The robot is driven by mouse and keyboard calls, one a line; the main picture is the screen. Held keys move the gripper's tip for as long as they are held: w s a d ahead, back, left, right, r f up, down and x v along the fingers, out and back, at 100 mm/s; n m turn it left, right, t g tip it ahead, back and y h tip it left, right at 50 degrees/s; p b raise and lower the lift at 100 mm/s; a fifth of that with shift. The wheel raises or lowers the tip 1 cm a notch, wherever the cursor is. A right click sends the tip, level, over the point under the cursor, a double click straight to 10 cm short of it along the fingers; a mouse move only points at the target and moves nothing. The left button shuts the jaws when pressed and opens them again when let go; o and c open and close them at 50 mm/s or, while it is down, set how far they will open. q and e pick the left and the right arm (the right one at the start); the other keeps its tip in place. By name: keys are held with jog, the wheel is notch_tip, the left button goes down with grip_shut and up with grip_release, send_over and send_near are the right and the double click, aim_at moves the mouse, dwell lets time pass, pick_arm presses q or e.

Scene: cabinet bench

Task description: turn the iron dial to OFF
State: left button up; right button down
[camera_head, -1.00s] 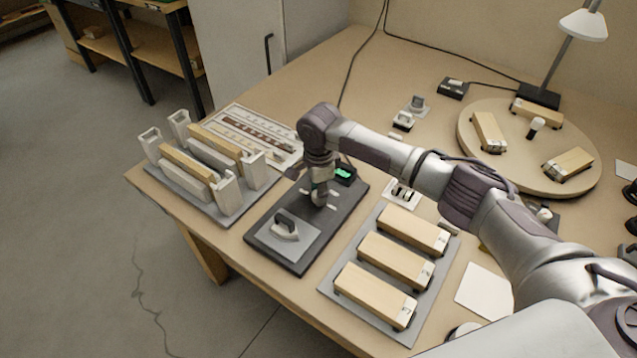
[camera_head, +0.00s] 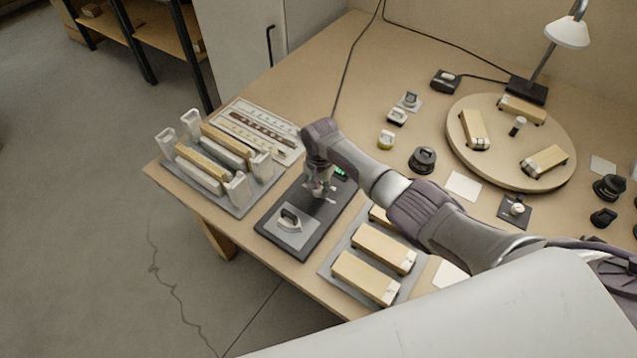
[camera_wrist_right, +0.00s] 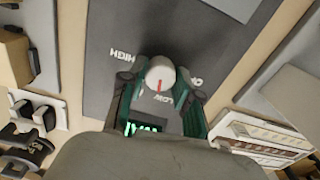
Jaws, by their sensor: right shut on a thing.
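The iron dial (camera_wrist_right: 160,72) is a pale round knob with a red mark. In the right wrist view the mark points down the picture, toward the LOW label; HIGH is on the left and a partly covered label starting with O is on the right. My right gripper (camera_wrist_right: 162,82) is shut on the dial, one finger at each side. In the head view my right gripper (camera_head: 320,191) is over the dark iron station board (camera_head: 269,222), hiding the dial. The iron (camera_head: 290,218) rests on a light plate at the board's near end. My left gripper is not in view.
A rack with upright posts (camera_head: 236,192) stands left of the board. A grey tray of wooden blocks (camera_head: 330,270) lies close on the right. A round turntable (camera_head: 480,172), a lamp (camera_head: 568,32) and several small dark parts are farther right.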

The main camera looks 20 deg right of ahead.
jog(key=n, duration=0.3)
jog(key=shift+n, duration=0.4)
jog(key=n, duration=0.3)
jog(key=shift+n+p, duration=0.3)
jog(key=shift+p, duration=0.05)
jog(key=n, duration=0.3)
jog(key=shift+n, duration=2.4)
jog(key=c, duration=0.8)
grip_release()
